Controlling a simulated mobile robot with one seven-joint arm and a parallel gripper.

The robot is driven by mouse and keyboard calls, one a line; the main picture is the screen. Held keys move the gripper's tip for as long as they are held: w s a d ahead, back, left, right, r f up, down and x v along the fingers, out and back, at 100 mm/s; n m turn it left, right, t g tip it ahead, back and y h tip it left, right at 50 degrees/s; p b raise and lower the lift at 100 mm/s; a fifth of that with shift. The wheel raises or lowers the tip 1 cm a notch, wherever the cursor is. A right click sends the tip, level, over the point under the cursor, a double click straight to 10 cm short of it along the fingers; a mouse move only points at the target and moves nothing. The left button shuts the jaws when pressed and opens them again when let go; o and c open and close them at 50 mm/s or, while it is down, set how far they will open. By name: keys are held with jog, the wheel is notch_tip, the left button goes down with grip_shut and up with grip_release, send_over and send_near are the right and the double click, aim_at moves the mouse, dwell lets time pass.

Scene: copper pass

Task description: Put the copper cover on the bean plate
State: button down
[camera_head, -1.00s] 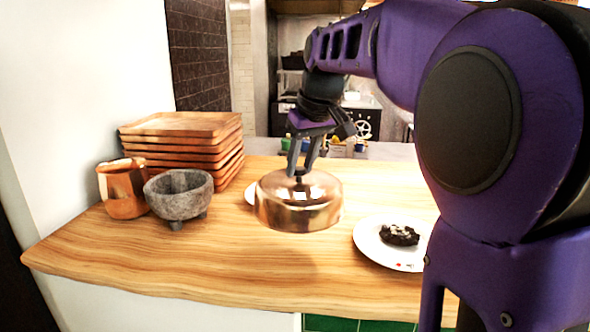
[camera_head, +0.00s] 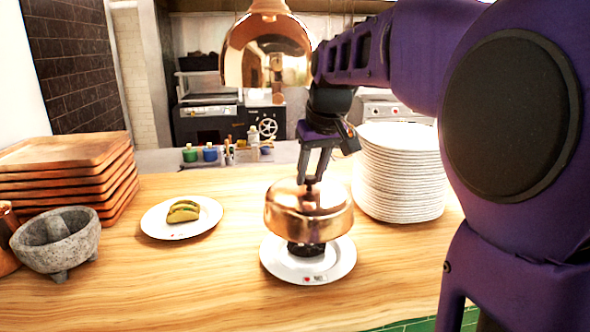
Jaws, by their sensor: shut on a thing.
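The copper cover (camera_head: 308,212) is a round, shiny dome with a knob on top. My gripper (camera_head: 312,181) is shut on the knob and holds the cover above a white plate. This bean plate (camera_head: 336,262) carries a dark mound of beans (camera_head: 305,249), partly hidden by the cover. The cover's lower edge is at or just above the top of the beans, and the plate's front rim shows below it. I cannot tell whether the cover touches the beans.
A plate with green food (camera_head: 183,212) stands left of the bean plate. A tall stack of white plates (camera_head: 402,180) stands close behind right. Wooden trays (camera_head: 66,180) and a stone mortar (camera_head: 60,248) are at the left. A copper lamp (camera_head: 267,55) hangs above the back.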

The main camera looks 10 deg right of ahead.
aim_at(313, 182)
jog(key=shift+f+b, duration=2.75)
jog(key=shift+f, duration=0.55)
jog(key=shift+f+b, duration=0.35)
jog(key=shift+f, duration=0.25)
jog(key=shift+f, duration=0.45)
grip_release()
jog(key=shift+r+p, duration=2.15)
jog(key=shift+r, duration=0.4)
